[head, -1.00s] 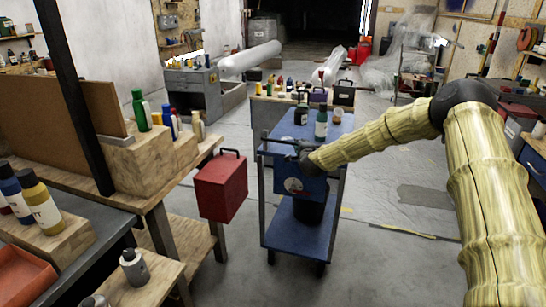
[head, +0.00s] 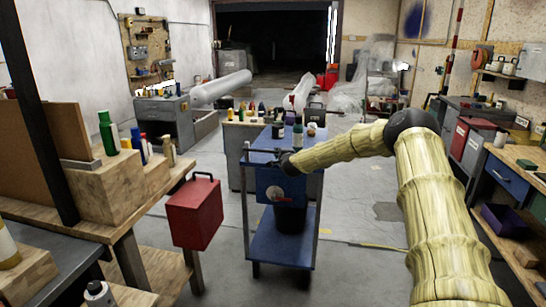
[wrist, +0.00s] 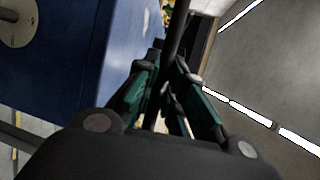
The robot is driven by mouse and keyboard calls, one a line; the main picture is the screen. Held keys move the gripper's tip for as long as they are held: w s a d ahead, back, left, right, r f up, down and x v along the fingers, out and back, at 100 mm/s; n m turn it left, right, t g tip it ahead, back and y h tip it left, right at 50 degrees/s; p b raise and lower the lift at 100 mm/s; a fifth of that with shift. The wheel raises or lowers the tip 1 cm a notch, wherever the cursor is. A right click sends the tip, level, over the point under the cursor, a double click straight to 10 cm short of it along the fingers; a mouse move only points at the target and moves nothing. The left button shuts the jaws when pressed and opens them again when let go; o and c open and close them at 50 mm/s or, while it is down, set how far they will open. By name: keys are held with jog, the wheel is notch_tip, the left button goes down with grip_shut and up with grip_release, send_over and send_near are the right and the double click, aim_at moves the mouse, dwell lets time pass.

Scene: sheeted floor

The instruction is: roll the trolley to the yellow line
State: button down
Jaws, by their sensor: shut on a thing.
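The blue trolley (head: 268,240) stands upright on the grey floor ahead of me, with bottles and small jars on its top shelf. A dark bin (head: 290,217) sits on its lower part. My gripper (head: 284,163) is at the trolley's near upper edge. In the wrist view my gripper (wrist: 166,72) is shut on the dark handle bar (wrist: 180,28), beside the trolley's blue panel (wrist: 95,60). A thin yellow strip (head: 378,246) shows on the floor to the right of the trolley. The trolley hides the floor directly beyond it.
A wooden bench (head: 125,222) with a red box (head: 193,212) at its end is close on the trolley's left. A low cabinet with bottles (head: 236,135) stands just beyond the trolley. A workbench (head: 510,215) lines the right. Floor between trolley and right bench is mostly clear.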

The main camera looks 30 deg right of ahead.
jog(key=c, duration=1.5)
grip_release()
jog(key=shift+d, duration=0.1)
jog(key=shift+v, duration=6)
